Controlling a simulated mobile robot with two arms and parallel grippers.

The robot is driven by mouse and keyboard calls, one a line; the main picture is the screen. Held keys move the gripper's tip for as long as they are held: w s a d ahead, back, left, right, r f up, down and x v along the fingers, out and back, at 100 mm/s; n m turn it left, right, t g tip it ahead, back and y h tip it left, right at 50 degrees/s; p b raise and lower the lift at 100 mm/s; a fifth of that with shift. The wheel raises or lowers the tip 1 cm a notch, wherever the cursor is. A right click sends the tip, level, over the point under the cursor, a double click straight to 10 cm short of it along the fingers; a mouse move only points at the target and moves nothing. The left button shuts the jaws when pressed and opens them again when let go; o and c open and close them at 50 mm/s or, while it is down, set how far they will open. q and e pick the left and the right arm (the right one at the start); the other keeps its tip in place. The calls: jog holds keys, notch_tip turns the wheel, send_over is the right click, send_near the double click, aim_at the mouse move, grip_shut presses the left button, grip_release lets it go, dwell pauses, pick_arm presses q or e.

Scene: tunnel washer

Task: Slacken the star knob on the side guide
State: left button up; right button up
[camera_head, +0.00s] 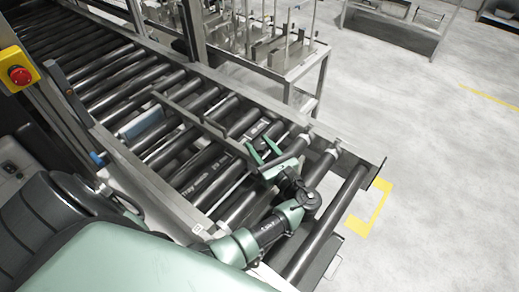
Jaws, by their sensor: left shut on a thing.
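The side guide (200,122) is a grey metal bar running along the roller conveyor (155,145), ending near my left gripper. My left arm reaches in from the lower left over the rollers. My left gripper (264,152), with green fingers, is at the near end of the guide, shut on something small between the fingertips. This is at the star knob's place on the guide, but the fingers hide the knob, so its shape cannot be made out. My right gripper is not in view.
A red emergency button on a yellow box (20,76) is at the left. A metal rack with upright rods (275,45) stands behind the conveyor. A pale blue-white flat piece (140,123) lies among the rollers. Grey floor at the right is open, with yellow marking (372,212).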

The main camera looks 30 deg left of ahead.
pick_arm(q)
jog(key=shift+n+g+y+b, duration=0.7)
jog(key=shift+n+g, duration=0.5)
jog(key=shift+g, duration=0.6)
jog(key=shift+r, duration=0.1)
jog(key=o, duration=1.4)
jog(key=shift+a, duration=0.1)
jog(key=shift+c, duration=0.2)
